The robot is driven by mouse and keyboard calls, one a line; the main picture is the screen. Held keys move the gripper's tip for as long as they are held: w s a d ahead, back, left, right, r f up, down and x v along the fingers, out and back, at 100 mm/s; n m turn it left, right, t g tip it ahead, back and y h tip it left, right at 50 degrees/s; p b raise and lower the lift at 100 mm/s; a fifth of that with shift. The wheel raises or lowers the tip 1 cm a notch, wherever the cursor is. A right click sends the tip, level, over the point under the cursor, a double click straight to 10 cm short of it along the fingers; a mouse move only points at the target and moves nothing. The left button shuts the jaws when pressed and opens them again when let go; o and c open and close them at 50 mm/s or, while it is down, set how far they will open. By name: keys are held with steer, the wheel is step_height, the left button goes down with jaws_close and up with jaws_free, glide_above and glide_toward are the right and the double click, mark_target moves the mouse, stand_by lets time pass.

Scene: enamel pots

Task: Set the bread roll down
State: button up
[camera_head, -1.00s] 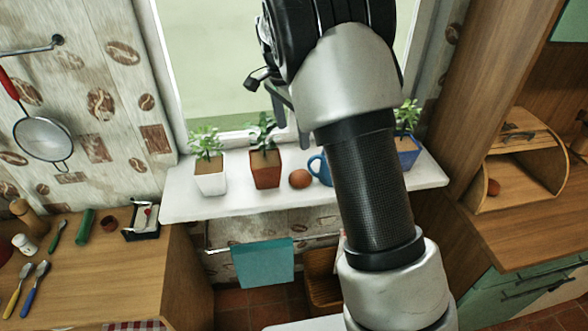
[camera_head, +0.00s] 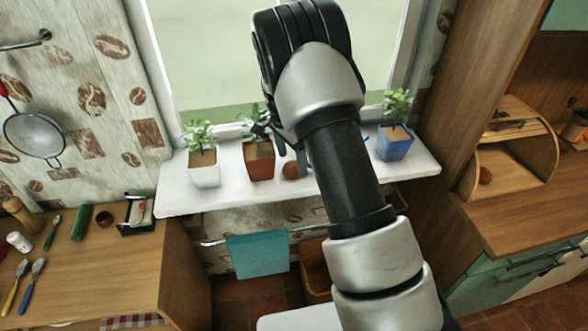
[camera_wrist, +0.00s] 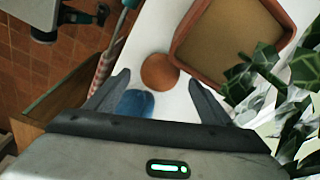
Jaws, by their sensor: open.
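A round brown bread roll (camera_head: 291,170) rests on the white windowsill (camera_head: 225,195), just right of the red-brown plant pot (camera_head: 259,162). My gripper (camera_head: 291,153) is over the sill at the roll, and my arm hides part of that area. In the wrist view my gripper (camera_wrist: 159,82) is open, with one fingertip to each side of the roll and a gap on both sides. I cannot tell its exact height over the sill.
A blue cup (camera_wrist: 135,103) is close beside the roll, between my fingers in the wrist view. A white pot (camera_head: 204,170) and a blue pot (camera_head: 394,145) stand on the sill. Another round brown item (camera_head: 485,175) lies in the wooden bread box (camera_head: 470,172).

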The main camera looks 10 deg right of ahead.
steer(key=shift+w+d+f, duration=0.1)
steer(key=shift+d+f, duration=0.1)
steer(key=shift+f, duration=1.25)
steer(key=c, duration=1.2)
steer(key=shift+r, duration=0.2)
steer(key=shift+s+r, duration=0.15)
steer(key=shift+s, duration=0.1)
steer(key=s+b, duration=0.3)
steer(key=s, duration=1.4)
step_height(320, 180, up, 6)
steer(key=n+t+y+p, duration=0.1)
steer(key=n+p, duration=0.1)
steer(key=n, duration=1.1)
steer(key=shift+w+y+p, duration=0.3)
steer(key=shift+w, duration=0.1)
